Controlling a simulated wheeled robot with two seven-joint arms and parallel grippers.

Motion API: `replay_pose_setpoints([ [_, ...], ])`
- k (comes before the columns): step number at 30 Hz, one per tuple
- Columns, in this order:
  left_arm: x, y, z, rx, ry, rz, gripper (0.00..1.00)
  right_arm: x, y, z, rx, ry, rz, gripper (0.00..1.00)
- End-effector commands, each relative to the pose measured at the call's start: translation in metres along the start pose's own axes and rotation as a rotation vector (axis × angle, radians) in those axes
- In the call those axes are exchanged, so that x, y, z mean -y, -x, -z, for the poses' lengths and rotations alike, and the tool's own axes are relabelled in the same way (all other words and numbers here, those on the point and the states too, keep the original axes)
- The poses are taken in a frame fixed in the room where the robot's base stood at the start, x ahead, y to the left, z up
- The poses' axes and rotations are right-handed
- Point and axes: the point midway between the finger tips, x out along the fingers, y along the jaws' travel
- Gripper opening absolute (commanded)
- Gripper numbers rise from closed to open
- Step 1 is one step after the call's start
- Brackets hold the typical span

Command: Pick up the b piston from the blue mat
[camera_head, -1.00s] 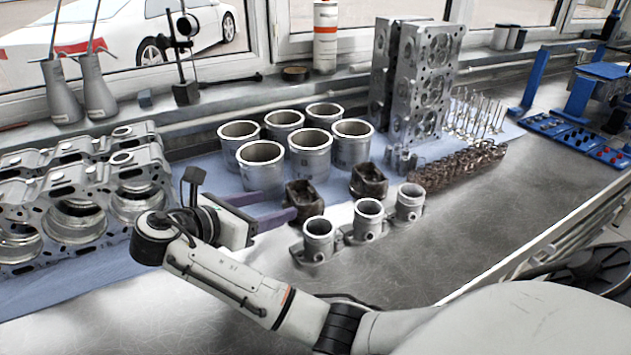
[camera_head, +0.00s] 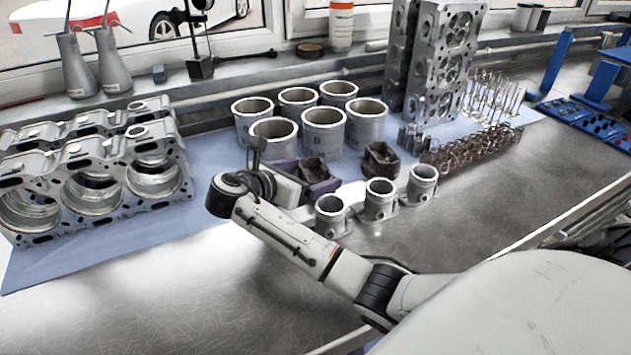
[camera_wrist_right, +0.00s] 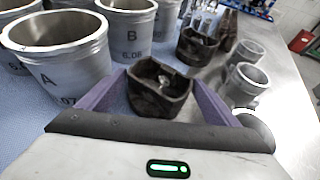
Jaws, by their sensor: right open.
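Two dark brown pistons stand on the blue mat (camera_head: 215,185); I cannot read a letter on either, so I cannot tell which is b. The nearer piston (camera_head: 316,170) shows in the right wrist view (camera_wrist_right: 160,88) between the purple fingers of my right gripper (camera_head: 322,178). The gripper is open, one finger along each side of this piston; whether they touch it I cannot tell. The farther piston (camera_head: 381,160) stands to the right, beyond the fingers, and also shows in the right wrist view (camera_wrist_right: 197,46). My left gripper is not in view.
Grey cylinder liners stand close behind, including liner A (camera_wrist_right: 62,55) and liner B (camera_wrist_right: 128,28). Three small flanged metal cylinders (camera_head: 380,198) stand close in front. An engine block (camera_head: 90,185) is at the left. The front metal bench (camera_head: 180,290) is clear.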

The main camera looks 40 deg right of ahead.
Motion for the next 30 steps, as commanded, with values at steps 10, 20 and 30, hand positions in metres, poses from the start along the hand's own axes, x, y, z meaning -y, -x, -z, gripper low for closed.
replay_pose_setpoints([
  [10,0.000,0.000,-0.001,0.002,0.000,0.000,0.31,0.000,0.001,0.000,0.000,0.000,0.000,0.46],
  [20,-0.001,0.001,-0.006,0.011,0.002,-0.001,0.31,-0.001,0.003,-0.006,0.003,-0.005,-0.001,0.39],
  [30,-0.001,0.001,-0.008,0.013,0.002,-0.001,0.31,-0.001,0.026,-0.064,0.004,-0.009,-0.003,0.39],
])
